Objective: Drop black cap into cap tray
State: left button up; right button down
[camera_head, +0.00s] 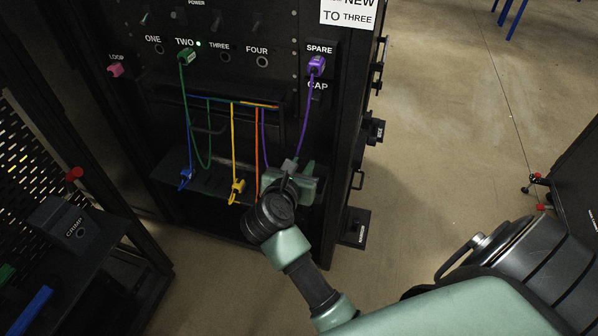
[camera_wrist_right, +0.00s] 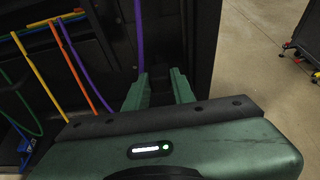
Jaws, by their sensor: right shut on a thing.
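My right gripper (camera_head: 298,170) is in front of the rack's lower shelf, at its right end. In the right wrist view its two green fingers (camera_wrist_right: 159,90) are shut on a small dark thing (camera_wrist_right: 160,86), which I take for the black cap; its outline blends into the dark rack behind. In the head view the cap is hidden by the gripper. A small black box with a pale label (camera_head: 355,226) sits low at the rack's right side and may be the cap tray; its label is too small to read. My left gripper is not in view.
The black rack panel (camera_head: 285,38) has sockets; a green plug (camera_head: 187,56) sits at TWO and a purple plug (camera_head: 317,65) at SPARE. Blue, yellow, orange and purple cables hang near the gripper. A crimp station (camera_head: 70,228) stands at left. Floor (camera_head: 450,120) is open at right.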

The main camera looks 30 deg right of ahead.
jog(key=shift+w+d+f, duration=0.3)
jog(key=shift+f, duration=0.1)
jog(key=shift+w+d+f+b, duration=0.15)
jog(key=shift+f+b, duration=0.25)
jog(key=shift+w+d+f+b, duration=0.1)
jog(key=shift+d+f+b, duration=0.05)
jog(key=shift+f+b, duration=1.35)
jog(key=shift+f, duration=0.3)
jog(key=c, duration=1.1)
grip_release()
